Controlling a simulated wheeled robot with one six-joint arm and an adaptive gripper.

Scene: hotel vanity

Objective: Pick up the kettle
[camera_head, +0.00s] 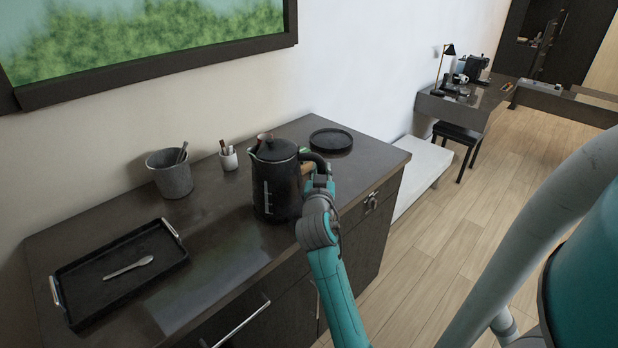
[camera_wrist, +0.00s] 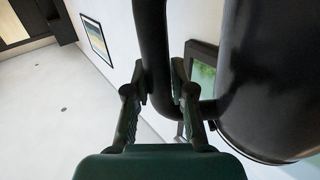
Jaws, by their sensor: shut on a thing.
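The black kettle (camera_head: 275,182) is upright at the middle of the dark cabinet top, with its handle toward the right. It also fills the right side of the wrist view (camera_wrist: 272,75). My gripper (camera_head: 318,185) is at the kettle's handle, on the right side of the body. In the wrist view, my gripper's two fingers (camera_wrist: 158,92) lie on either side of the dark handle (camera_wrist: 154,45) and are shut on it. Whether the kettle's base touches the cabinet top is hard to tell.
A black tray (camera_head: 90,313) with a spoon (camera_head: 128,268) lies at the left. A grey bucket (camera_head: 170,177) and a white cup (camera_head: 229,161) with sticks stand behind the kettle. A round black tray (camera_head: 331,140) is at the back right. The front middle of the cabinet top is clear.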

